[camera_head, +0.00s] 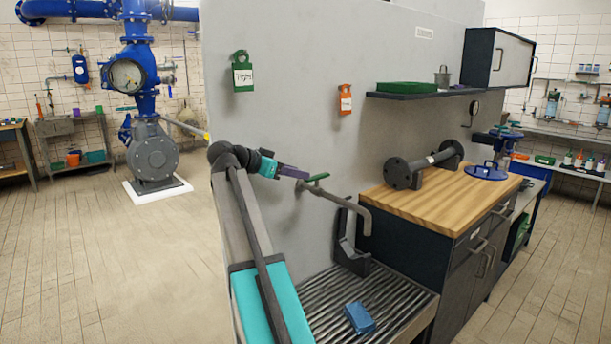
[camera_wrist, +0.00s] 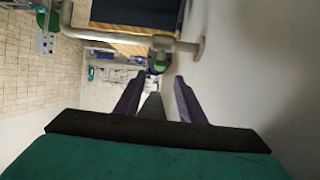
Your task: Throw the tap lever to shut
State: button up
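The tap (camera_head: 347,203) is a grey bent pipe on the pale partition wall, its spout turning down over a ribbed drain. Its green lever (camera_head: 318,177) sits on top near the wall. My gripper (camera_head: 304,174) is just left of the lever at about its height. In the wrist view, my gripper's two purple fingers (camera_wrist: 159,77) are spread apart with nothing held between them. The tap pipe (camera_wrist: 125,37) crosses the top there, with its round wall flange at right. The green lever (camera_wrist: 159,67) shows just beyond the fingertips; I cannot tell whether they touch it.
The partition wall (camera_head: 300,120) runs close beside my arm. A blue block (camera_head: 359,318) lies on the ribbed drain (camera_head: 325,297), with a dark bracket (camera_head: 352,245) behind it. A wooden worktop (camera_head: 455,195) carries a flanged pipe (camera_head: 430,162). Open floor lies to the left.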

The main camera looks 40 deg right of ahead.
jog(key=shift+v, duration=2)
